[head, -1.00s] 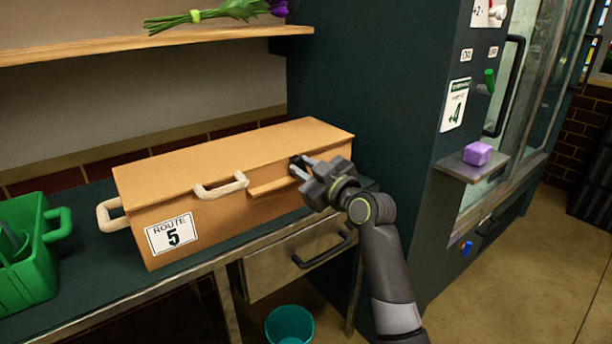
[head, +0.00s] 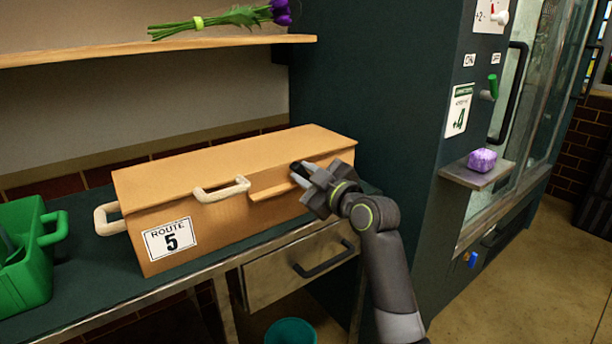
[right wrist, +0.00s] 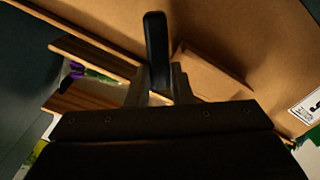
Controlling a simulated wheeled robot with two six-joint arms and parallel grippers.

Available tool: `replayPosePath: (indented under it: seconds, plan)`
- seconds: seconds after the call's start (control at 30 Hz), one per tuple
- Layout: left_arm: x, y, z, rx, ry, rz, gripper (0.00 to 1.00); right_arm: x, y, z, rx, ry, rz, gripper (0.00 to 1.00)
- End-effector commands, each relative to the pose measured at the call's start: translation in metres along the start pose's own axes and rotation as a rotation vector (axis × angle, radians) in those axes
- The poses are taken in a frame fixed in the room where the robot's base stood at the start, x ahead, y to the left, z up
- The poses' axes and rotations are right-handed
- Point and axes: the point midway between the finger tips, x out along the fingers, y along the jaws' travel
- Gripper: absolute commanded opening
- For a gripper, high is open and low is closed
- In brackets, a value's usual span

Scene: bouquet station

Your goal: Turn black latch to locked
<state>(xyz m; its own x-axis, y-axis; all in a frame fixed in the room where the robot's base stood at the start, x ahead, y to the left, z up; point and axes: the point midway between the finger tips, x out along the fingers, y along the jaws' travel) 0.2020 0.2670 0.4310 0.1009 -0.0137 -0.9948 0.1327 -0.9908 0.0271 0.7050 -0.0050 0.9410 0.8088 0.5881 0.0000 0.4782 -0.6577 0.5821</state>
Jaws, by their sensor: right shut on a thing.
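The black latch (right wrist: 156,45) is on the front of a tan box (head: 230,165) labelled Route 5. In the right wrist view the latch stands out as a dark bar between the fingers. In the head view it is mostly hidden by my right gripper (head: 299,173). That gripper is at the box's right front and is shut on the latch; in the right wrist view its fingers (right wrist: 160,85) close around the latch's lower part. The box's lid is down. My left gripper is not in view.
The box stands on a dark green bench above a drawer (head: 300,265). A green basket (head: 28,262) is at the left. A wooden shelf (head: 150,50) with a purple-flowered bundle (head: 225,18) is above. A cabinet (head: 390,90) stands close at the right.

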Motion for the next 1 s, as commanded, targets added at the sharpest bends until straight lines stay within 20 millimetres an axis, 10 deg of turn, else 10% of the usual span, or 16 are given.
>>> replayPosePath:
  seconds: [0.17, 0.2, 0.37, 1.0]
  plan:
    - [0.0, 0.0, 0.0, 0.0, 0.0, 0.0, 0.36, 0.0, -0.001, 0.001, 0.001, -0.003, -0.002, 0.0]
    - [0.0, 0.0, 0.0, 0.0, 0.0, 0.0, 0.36, 0.0, -0.001, 0.001, 0.002, -0.003, -0.002, 0.22]
    - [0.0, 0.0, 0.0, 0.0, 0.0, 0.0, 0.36, 0.0, -0.001, 0.001, 0.002, -0.002, -0.001, 0.42]
    - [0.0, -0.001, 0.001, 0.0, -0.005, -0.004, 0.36, -0.039, 0.001, 0.001, 0.001, -0.001, 0.002, 0.42]
